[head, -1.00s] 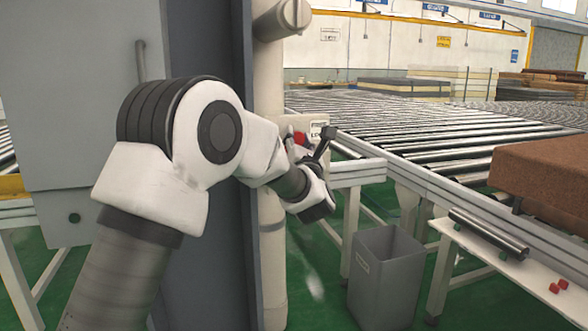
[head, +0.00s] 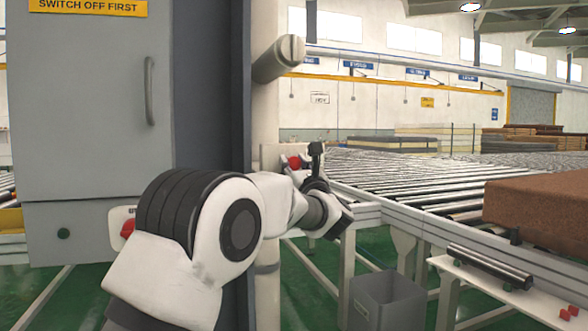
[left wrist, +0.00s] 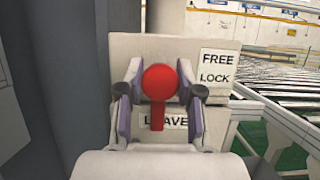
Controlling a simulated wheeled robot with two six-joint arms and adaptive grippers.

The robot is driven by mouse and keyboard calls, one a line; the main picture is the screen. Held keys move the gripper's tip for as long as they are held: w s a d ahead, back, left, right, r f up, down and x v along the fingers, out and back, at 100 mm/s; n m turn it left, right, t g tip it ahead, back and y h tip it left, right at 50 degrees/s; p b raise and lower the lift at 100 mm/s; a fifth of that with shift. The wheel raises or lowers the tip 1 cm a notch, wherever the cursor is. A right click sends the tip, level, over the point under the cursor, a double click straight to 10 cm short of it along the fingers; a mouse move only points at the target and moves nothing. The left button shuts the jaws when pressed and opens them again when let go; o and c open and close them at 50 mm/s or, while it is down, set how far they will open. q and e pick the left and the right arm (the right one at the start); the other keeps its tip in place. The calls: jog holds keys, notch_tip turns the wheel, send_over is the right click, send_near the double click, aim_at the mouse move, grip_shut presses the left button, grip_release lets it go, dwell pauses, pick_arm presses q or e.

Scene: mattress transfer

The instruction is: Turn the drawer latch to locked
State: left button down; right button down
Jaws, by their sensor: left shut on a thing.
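The red latch (left wrist: 158,82) has a round knob with a short bar hanging straight down, on a pale plate (left wrist: 130,48) in the left wrist view. A label (left wrist: 218,72) right of it reads FREE above LOCK; a lower label, partly covered, begins LEAVE. My left gripper (left wrist: 165,92) has a finger on each side of the knob and is shut on it. In the head view, the red latch (head: 294,162) shows small beside my left gripper (head: 307,167), beyond the grey cabinet's edge. The contact is partly hidden there. My right gripper is out of view.
The grey cabinet (head: 90,100) and its dark post stand close on the left. Another red knob (head: 128,228) is partly behind my arm. A roller conveyor (head: 430,175), a grey bin (head: 388,300) and a brown block (head: 540,205) are on the right.

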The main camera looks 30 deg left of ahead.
pick_arm(q)
jog(key=shift+f, duration=0.2)
jog(key=c, duration=0.7)
grip_release()
jog(key=shift+r, duration=0.1)
jog(key=shift+c, duration=0.2)
jog(key=shift+d, duration=0.1)
jog(key=v, duration=1.2)
jog(key=shift+r, duration=0.1)
